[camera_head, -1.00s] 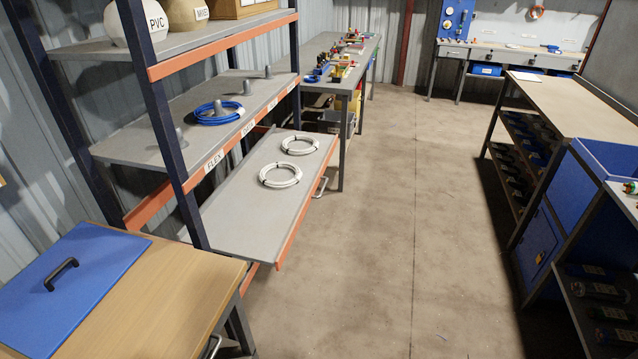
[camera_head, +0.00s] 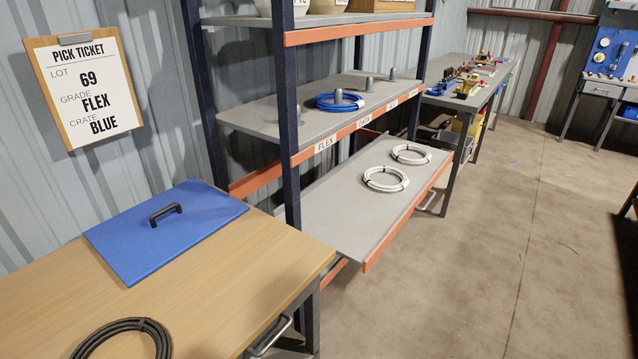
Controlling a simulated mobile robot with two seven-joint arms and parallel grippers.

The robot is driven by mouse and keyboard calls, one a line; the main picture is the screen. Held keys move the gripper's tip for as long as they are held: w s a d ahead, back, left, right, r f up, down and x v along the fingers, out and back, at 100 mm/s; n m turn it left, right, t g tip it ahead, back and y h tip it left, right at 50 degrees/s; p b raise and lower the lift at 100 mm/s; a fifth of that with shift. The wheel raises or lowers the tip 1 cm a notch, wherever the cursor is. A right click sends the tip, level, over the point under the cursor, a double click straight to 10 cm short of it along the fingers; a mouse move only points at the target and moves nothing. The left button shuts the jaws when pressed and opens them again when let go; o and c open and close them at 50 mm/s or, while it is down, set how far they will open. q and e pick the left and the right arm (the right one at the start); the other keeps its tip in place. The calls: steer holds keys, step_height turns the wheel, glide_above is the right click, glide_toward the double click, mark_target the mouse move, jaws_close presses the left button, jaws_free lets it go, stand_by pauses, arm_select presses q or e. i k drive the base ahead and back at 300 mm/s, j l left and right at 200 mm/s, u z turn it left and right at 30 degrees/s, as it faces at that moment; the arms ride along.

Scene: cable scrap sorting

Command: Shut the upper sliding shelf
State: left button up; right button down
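The shelving rack has dark blue posts and orange beams. A grey sliding shelf (camera_head: 335,222) low in the rack is pulled out toward the aisle, with an orange front edge and a metal handle (camera_head: 428,200) near its far end. Two white cable coils, a nearer one (camera_head: 386,179) and a farther one (camera_head: 411,154), lie on it. Above it, a grey shelf (camera_head: 262,117) with pegs and a blue cable coil (camera_head: 338,102) sits within the rack. Its front beam carries labels, one reading FLEX (camera_head: 325,144). I cannot tell whether another sliding shelf lies below. Neither gripper is in view.
A wooden bench (camera_head: 215,270) stands in front at left, with a blue lid (camera_head: 165,228) and a black cable coil (camera_head: 125,340) on it. A pick ticket (camera_head: 85,88) reads lot 69, FLEX, BLUE. Open floor (camera_head: 480,270) lies right of the rack.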

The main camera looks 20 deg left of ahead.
mark_target(339, 210)
steer(key=i+u, duration=0.1)
steer(key=u, duration=0.65)
steer(key=i+l+u, duration=0.1)
steer(key=u, duration=0.3)
steer(key=l+u, duration=0.15)
steer(key=u, duration=0.25)
steer(key=i+l+u, duration=0.25)
steer(key=l, duration=0.25)
steer(key=l+u, duration=0.25)
steer(key=l, duration=0.25)
steer(key=i+l+u, duration=0.25)
steer(key=l, duration=0.3)
steer(key=l+u, duration=0.3)
steer(key=l, duration=0.2)
